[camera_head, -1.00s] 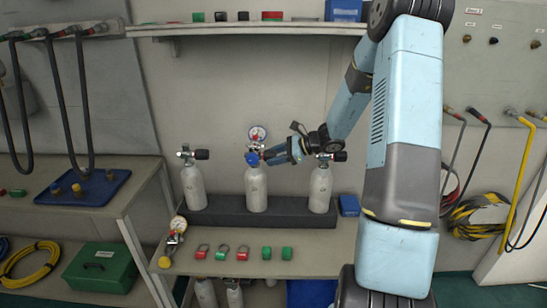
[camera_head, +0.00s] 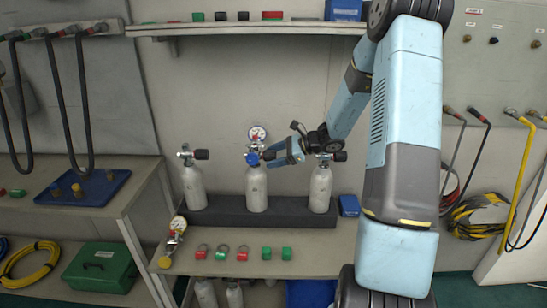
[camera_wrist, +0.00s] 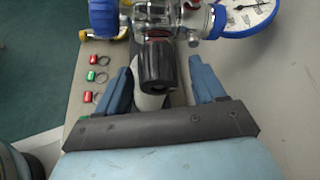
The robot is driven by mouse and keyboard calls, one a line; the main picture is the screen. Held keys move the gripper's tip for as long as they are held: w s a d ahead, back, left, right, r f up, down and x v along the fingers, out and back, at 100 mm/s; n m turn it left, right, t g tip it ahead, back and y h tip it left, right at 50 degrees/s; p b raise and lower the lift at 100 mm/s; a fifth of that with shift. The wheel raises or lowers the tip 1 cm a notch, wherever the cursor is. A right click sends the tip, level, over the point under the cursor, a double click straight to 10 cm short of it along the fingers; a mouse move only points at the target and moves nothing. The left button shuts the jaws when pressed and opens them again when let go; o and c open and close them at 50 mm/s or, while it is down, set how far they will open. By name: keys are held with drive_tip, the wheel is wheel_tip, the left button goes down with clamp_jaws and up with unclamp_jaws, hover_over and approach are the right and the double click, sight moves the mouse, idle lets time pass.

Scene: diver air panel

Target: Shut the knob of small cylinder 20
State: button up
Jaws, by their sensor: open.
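Three small white cylinders stand upright in a dark rack (camera_head: 225,211) on the bench: left (camera_head: 193,190), middle (camera_head: 257,190) and right (camera_head: 320,190). Their numbers are too small to read. The middle one bears a regulator with a gauge (camera_head: 257,133) and a blue knob (camera_head: 252,158). My gripper (camera_head: 270,157) is at the right side of its valve. In the wrist view a black valve knob (camera_wrist: 157,66) lies between the open blue fingers of my gripper (camera_wrist: 163,85), with gaps visible on both sides. The gauge (camera_wrist: 245,10) shows at top right.
The right cylinder's valve (camera_head: 325,157) is close beside my wrist. A regulator with a gauge (camera_head: 177,224) and several red and green tags (camera_head: 242,253) lie along the bench front. A shelf (camera_head: 240,30) runs above. A blue box (camera_head: 348,205) sits right of the rack.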

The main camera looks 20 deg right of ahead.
wheel_tip(320, 180, up, 4)
drive_tip(key=shift+s+f, duration=0.15)
drive_tip(key=shift+f, duration=0.1)
drive_tip(key=s+r, duration=0.9)
drive_tip(key=s, duration=0.4)
drive_tip(key=shift+s+r, duration=0.2)
drive_tip(key=shift+s, duration=0.15)
drive_tip(key=shift+a, duration=0.1)
drive_tip(key=w+d+f+n+t, duration=0.4)
drive_tip(key=w+d+f, duration=0.1)
drive_tip(key=d+f, duration=0.5)
drive_tip(key=x, duration=1.4)
drive_tip(key=shift+w+d+r, duration=0.2)
drive_tip(key=shift+w, duration=0.05)
